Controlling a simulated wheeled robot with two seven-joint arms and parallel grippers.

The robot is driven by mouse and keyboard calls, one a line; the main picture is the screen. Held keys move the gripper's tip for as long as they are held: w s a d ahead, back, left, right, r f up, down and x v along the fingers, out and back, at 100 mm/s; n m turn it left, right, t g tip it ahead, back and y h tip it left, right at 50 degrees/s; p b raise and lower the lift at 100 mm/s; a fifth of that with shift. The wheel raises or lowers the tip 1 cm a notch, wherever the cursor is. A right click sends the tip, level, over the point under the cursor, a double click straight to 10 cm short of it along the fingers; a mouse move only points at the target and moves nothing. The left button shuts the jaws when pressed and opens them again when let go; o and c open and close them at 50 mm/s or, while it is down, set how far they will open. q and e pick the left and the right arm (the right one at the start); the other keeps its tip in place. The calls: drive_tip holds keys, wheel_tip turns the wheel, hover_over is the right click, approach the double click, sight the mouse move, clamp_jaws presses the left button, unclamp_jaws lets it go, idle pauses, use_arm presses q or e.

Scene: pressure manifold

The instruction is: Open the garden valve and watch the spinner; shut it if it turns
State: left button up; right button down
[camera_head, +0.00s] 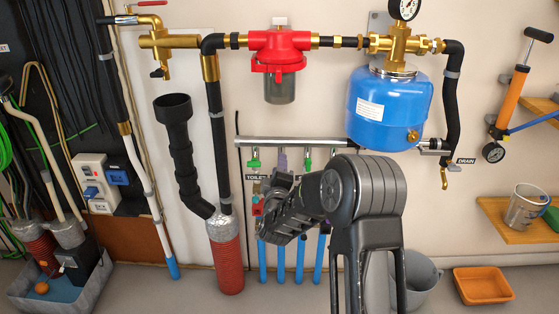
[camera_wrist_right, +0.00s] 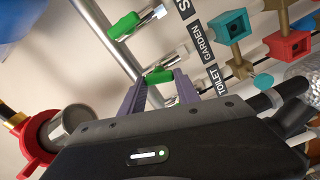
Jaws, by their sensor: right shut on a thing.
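My right gripper (camera_wrist_right: 160,82) is shut on a green valve handle (camera_wrist_right: 161,75) on the manifold, with a purple-grey finger on each side. The GARDEN label (camera_wrist_right: 207,46) is beside this valve's outlet, so I take it as the garden valve. In the head view my right gripper (camera_head: 282,160) is at the middle outlet under the manifold bar (camera_head: 330,141). Green handles to its left (camera_head: 255,163) and right (camera_head: 307,163) are free. The TOILET label (camera_wrist_right: 220,81) is beside the neighbouring outlet. I cannot make out a spinner. My left gripper is out of view.
A blue tank (camera_head: 385,108) with a gauge (camera_head: 404,8) hangs right of the manifold. A red-topped filter (camera_head: 279,65) hangs above. A black funnel pipe (camera_head: 180,145) stands left. A teal block (camera_wrist_right: 235,25) and a red block (camera_wrist_right: 287,45) sit near the outlets.

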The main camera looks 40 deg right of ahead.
drive_tip(key=n+p, duration=0.2)
drive_tip(key=n, duration=0.1)
drive_tip(key=shift+f+n+p, duration=0.1)
drive_tip(key=shift+n+p, duration=0.2)
drive_tip(key=shift+n, duration=0.1)
drive_tip(key=c, duration=0.9)
unclamp_jaws()
drive_tip(key=p+v, duration=0.1)
drive_tip(key=v, duration=0.6)
drive_tip(key=shift+s+a, duration=0.25)
drive_tip(key=shift+s, duration=0.05)
